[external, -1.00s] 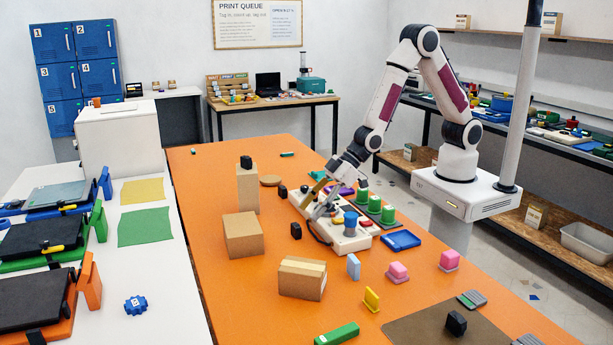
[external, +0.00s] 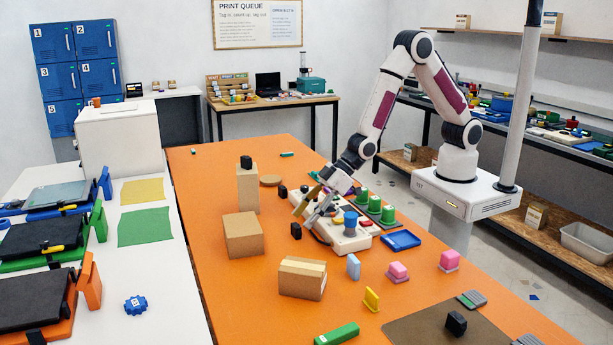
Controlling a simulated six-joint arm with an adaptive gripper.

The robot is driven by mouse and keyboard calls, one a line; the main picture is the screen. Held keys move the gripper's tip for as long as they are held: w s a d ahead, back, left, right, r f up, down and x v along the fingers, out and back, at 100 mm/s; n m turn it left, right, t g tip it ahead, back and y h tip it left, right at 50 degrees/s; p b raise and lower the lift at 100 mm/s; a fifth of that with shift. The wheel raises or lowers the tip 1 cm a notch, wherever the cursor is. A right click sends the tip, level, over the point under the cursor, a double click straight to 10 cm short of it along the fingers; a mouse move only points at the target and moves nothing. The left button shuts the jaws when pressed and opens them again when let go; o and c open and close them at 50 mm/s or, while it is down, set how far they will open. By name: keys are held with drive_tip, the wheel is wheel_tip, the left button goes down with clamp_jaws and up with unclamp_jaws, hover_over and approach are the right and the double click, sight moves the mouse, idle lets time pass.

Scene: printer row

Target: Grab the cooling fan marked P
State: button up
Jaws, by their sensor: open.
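No letter P is readable at this size, so I cannot tell which thing is the cooling fan marked P. Small black blocks that might be fans stand on the orange table: one (external: 296,230) just left of my gripper, one (external: 282,191) farther back, one (external: 246,161) on top of a tall cardboard box, and one (external: 456,322) on the brown mat at the front right. My gripper (external: 309,213) is open, pointing down and left over the left side of a white panel (external: 349,243). Nothing shows between its fingers; they partly hide the panel.
Cardboard boxes (external: 243,236) (external: 302,279) stand left and front of the panel. Green knobs (external: 375,204) and a blue tray (external: 401,240) lie to its right. Pink, yellow and light-blue pieces stand in front. The table's left strip is mostly clear.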

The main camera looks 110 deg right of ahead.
sight(297, 225)
drive_tip(key=shift+x, duration=2.4)
drive_tip(key=c, duration=1)
